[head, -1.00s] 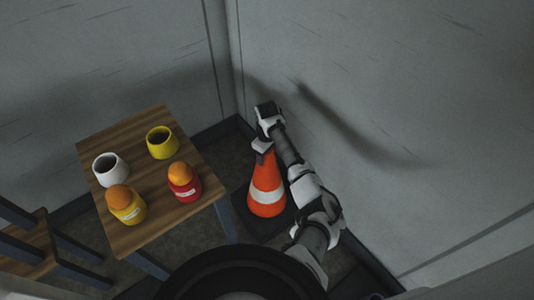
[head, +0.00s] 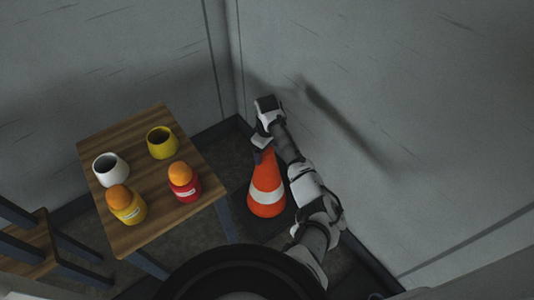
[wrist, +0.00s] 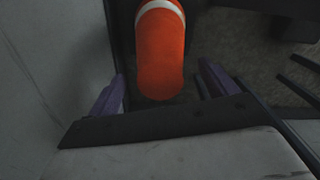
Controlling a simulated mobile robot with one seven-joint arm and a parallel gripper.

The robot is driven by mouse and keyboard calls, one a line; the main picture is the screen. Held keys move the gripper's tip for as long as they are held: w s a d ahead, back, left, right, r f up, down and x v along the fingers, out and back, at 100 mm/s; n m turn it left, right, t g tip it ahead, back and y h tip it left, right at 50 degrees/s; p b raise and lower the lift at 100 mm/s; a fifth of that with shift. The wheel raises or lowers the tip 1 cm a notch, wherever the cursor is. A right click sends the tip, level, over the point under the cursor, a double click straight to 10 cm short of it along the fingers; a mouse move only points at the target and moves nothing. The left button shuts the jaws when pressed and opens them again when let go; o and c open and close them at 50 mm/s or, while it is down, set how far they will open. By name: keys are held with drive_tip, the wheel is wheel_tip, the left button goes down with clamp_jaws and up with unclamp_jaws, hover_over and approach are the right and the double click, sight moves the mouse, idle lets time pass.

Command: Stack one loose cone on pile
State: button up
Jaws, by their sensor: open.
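An orange cone with a white band (head: 266,186) stands upright on the floor in the corner, on a dark square base; the head view cannot show whether it is one cone or a pile. My gripper (head: 262,150) is at the cone's top, its body partly covering the tip. In the wrist view the orange cone (wrist: 160,55) lies between the two purple fingers of my gripper (wrist: 163,88). The fingers are spread, with a gap on each side of the cone. No other cone shows.
A wooden table (head: 150,200) stands left of the cone with a white cup (head: 110,169), a yellow cup (head: 162,143), and yellow (head: 126,206) and red (head: 184,183) jars with orange tops. A wooden chair (head: 30,245) is at lower left. Walls close in behind and right.

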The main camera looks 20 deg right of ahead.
wheel_tip(320, 180, up, 11)
idle(0.7)
